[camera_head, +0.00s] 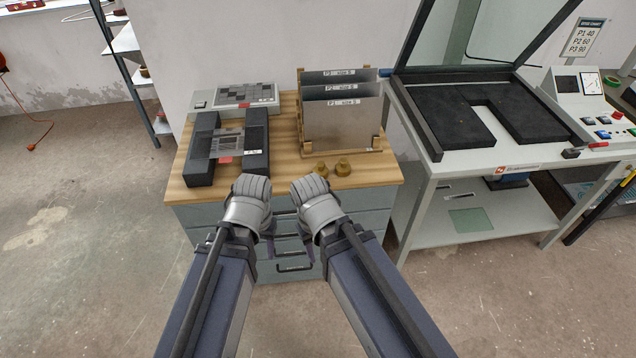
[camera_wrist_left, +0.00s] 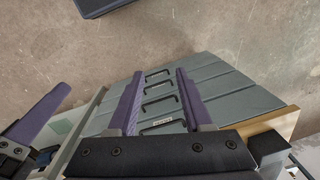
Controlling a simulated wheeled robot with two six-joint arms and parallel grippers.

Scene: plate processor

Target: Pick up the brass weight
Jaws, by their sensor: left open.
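Two small brass weights stand side by side near the front edge of the wooden cabinet top in the head view, a left one (camera_head: 320,170) and a right one (camera_head: 343,167). My left gripper (camera_head: 269,247) points down in front of the cabinet drawers, apart from the weights. In the left wrist view its two purple fingers (camera_wrist_left: 158,85) are spread, with only drawer fronts and handles behind the gap. My right gripper (camera_head: 308,250) hangs beside it in front of the drawers; its jaw gap is hidden. The weights do not show in the left wrist view.
The wooden top (camera_head: 285,180) also carries a rack of upright plates (camera_head: 340,125), a dark two-block stand (camera_head: 256,135) and a grey test-chart panel (camera_head: 238,96). A plate exposure table (camera_head: 450,165) with a raised glass lid stands at right.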

